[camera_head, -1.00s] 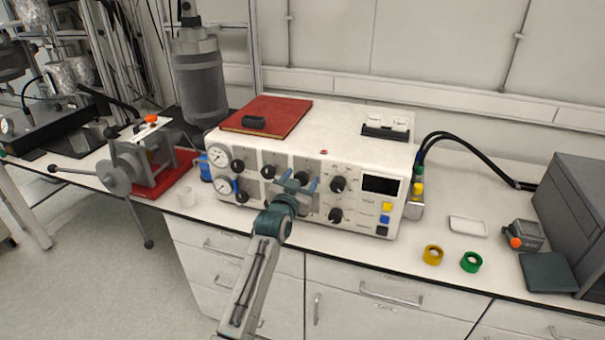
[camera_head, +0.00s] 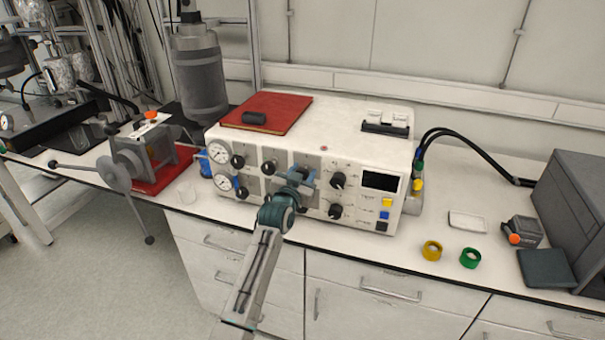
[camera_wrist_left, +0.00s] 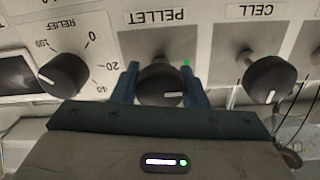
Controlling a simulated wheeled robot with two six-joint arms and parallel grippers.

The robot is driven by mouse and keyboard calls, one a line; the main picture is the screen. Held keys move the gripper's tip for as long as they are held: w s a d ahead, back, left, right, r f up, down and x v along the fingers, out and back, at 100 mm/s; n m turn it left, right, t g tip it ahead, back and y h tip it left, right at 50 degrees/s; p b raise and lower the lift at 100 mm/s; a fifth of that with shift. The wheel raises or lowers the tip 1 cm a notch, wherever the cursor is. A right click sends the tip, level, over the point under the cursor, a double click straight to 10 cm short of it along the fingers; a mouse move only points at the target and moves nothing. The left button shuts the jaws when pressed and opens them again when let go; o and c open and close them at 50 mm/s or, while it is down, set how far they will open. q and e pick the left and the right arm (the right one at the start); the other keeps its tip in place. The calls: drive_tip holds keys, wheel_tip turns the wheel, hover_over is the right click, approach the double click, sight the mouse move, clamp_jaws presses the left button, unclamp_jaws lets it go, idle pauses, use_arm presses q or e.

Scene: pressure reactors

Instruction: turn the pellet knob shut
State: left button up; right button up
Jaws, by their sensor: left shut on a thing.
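The pellet knob (camera_wrist_left: 158,84) is a round black knob under the PELLET label, which reads upside down in the left wrist view. Its white pointer line points to the right there, and a small green mark is on the panel beside it. My left gripper (camera_wrist_left: 160,86) has one blue finger on each side of the knob and is shut on it. In the head view my left gripper (camera_head: 297,178) is at the front of the white control box (camera_head: 330,130) and hides the knob. My right gripper is not in view.
The relief knob (camera_wrist_left: 63,75) and the cell knob (camera_wrist_left: 269,79) flank the pellet knob closely. A red book (camera_head: 285,110) lies on the box. A yellow ring (camera_head: 432,250) and a green ring (camera_head: 470,258) lie on the counter to the right.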

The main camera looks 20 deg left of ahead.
use_arm(q)
drive_tip(key=m+b, duration=0.1)
drive_tip(key=m, duration=0.2)
drive_tip(key=shift+m, duration=0.4)
drive_tip(key=m+b, duration=0.1)
drive_tip(key=m, duration=0.3)
drive_tip(key=shift+f+m, duration=0.1)
drive_tip(key=shift+m, duration=0.2)
drive_tip(key=m+b, duration=0.1)
drive_tip(key=m, duration=0.4)
drive_tip(key=shift+m+b, duration=0.3)
drive_tip(key=shift+m, duration=1.8)
drive_tip(key=o, duration=1)
drive_tip(key=shift+c, duration=0.2)
